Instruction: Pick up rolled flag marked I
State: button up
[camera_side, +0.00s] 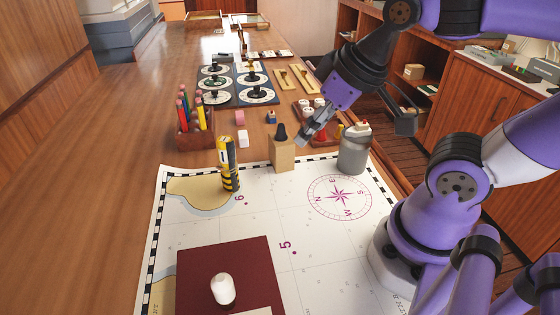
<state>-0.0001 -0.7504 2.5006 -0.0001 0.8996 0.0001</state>
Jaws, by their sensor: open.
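Nothing shows held. A yellow and black striped cylinder (229,168) stands upright on the chart.
The chart (265,220) covers the near desk. A dark red mat (245,255) with a white piece (222,289) lies at its front. A pencil holder (194,128) stands left. Dial instruments (212,85) and wooden trays (285,80) lie behind. The desk at left is clear.

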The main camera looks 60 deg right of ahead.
dwell(0.3)
jog(key=o, duration=0.4)
jog(key=n+g+y, duration=0.1)
jog(key=n, duration=0.2)
send_near(225, 139)
jog(key=d+f, duration=0.1)
jog(key=shift+n+y, duration=0.3)
jog(key=shift+n, duration=0.2)
jog(key=x, duration=0.5)
jog(key=shift+w+f, duration=0.1)
jog(key=shift+w, duration=0.4)
jog(key=shift+s+a+x, duration=0.15)
jog(key=shift+x, duration=1.35)
jog(key=shift+s+a+x, duration=0.15)
jog(key=shift+x, duration=1.35)
